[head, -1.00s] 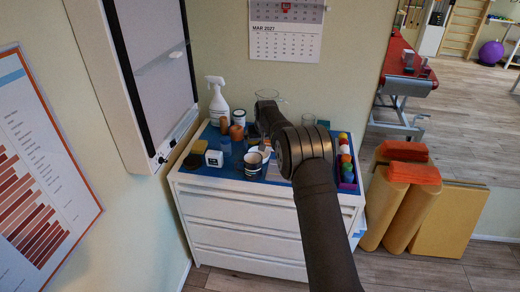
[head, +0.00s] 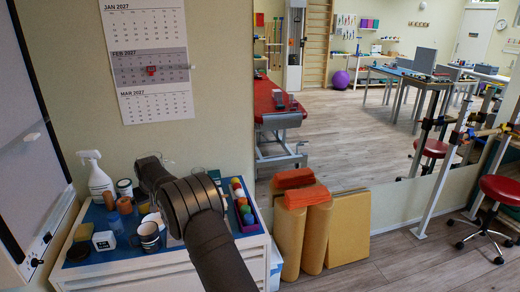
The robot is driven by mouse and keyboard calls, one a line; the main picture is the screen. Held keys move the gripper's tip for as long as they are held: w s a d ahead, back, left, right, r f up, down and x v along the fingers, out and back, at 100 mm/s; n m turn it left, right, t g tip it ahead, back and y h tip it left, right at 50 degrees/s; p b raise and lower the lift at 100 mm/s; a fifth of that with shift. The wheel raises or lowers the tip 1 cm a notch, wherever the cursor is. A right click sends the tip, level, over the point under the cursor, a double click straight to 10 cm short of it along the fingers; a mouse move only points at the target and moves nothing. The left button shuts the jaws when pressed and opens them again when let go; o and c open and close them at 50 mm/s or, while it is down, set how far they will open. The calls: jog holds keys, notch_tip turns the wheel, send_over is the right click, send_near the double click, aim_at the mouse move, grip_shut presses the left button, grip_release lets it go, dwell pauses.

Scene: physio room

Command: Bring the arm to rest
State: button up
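My arm reaches from the bottom of the head view over a white chest of drawers (head: 170,277) with a blue top. The dark wrist and links cover the middle of that top. The gripper's fingers are hidden behind the wrist, so I cannot tell whether they are open or shut, or whether they hold anything.
Yellow rolls (head: 291,240) stand right of the chest.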

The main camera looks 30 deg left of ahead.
jog(key=x, duration=1.1)
jog(key=shift+s+f, duration=0.1)
jog(key=shift+f, duration=0.05)
jog(key=shift+r, duration=1)
